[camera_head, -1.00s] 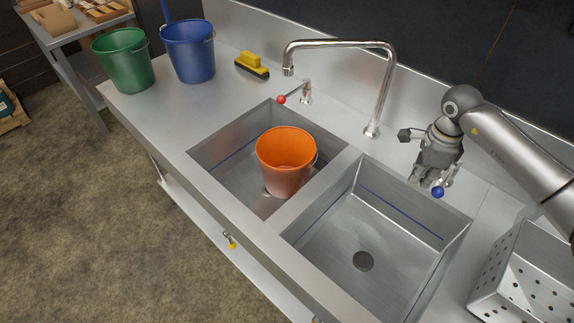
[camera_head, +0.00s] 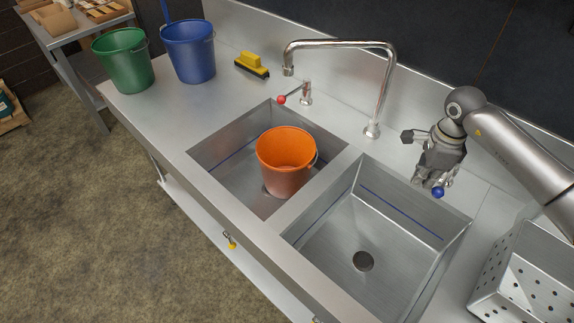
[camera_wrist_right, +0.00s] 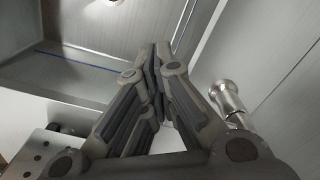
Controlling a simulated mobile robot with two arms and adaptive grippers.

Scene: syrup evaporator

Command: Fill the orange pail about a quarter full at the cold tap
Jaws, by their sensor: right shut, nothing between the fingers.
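The orange pail (camera_head: 287,160) stands upright in the left sink basin, with its inside partly visible and no water to be seen in it. The spout (camera_head: 288,70) of the swan-neck tap reaches over toward the left basin, and no stream shows below it. The blue-knobbed cold tap (camera_head: 438,192) is at the back right, behind the right basin. My right gripper (camera_head: 430,185) is at this knob, pointing down, with its fingers shut and empty. The wrist view shows the shut fingers (camera_wrist_right: 160,55); the blue knob is not visible there. My left gripper is out of view.
A red-knobbed lever (camera_head: 282,99) stands behind the left basin. The right basin (camera_head: 362,225) is empty. A perforated metal box (camera_head: 530,270) is at the lower right. A yellow brush (camera_head: 252,66), a blue bucket (camera_head: 188,55) and a green bucket (camera_head: 123,62) stand at the left.

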